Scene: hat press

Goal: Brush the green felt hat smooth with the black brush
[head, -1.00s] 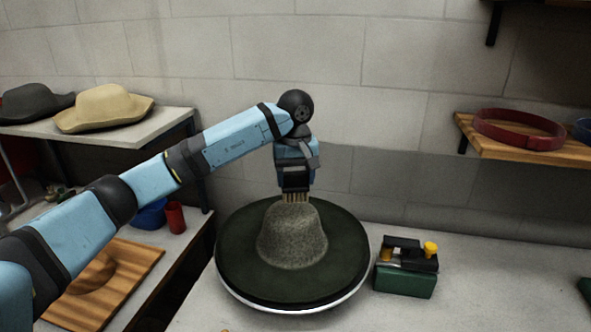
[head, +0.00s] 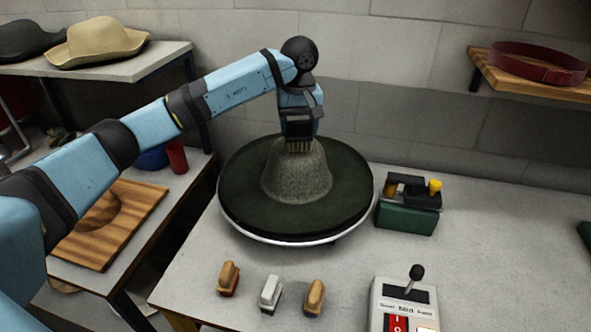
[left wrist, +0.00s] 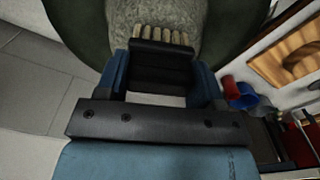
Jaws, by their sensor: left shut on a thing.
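The green felt hat has a wide dark green brim (head: 345,200) and a rough, speckled grey-green crown (head: 297,178). It sits on a round base with a white rim. My left gripper (head: 299,128) comes down over the top of the crown, shut on the black brush. The brush's pale bristles (head: 300,146) are at the crown's upper part and seem to touch it. In the left wrist view, the black brush (left wrist: 160,58) sits between the fingers, bristles against the crown (left wrist: 165,15). My right gripper is not in view.
Three small brushes (head: 270,294) lie at the table's front. A control box with a lever (head: 403,300) stands front right. A green box (head: 405,215) with black and yellow parts stands right of the hat. Other hats (head: 98,42) rest on the left shelf.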

